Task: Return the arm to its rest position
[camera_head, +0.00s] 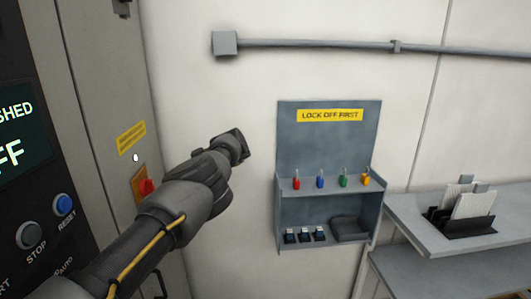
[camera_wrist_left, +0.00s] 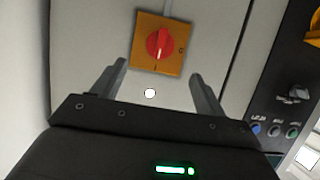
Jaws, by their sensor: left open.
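My left arm reaches in from the lower left in the head view, with its gripper (camera_head: 238,143) in front of the control cabinet's side and the white wall. In the left wrist view the two fingers of the left gripper (camera_wrist_left: 158,90) are spread apart with nothing between them. A red rotary switch (camera_wrist_left: 160,43) on an orange plate (camera_wrist_left: 144,61) lies beyond the fingertips, apart from them. In the head view the red switch (camera_head: 146,188) is partly hidden by my arm. My right gripper is in neither view.
A grey lock-off station (camera_head: 328,129) on the wall holds several coloured padlocks. A grey bench (camera_head: 410,213) with a paper rack (camera_head: 470,226) stands at the right. The cabinet's panel (camera_head: 20,190) with buttons is at the left. A conduit (camera_head: 310,43) runs along the wall.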

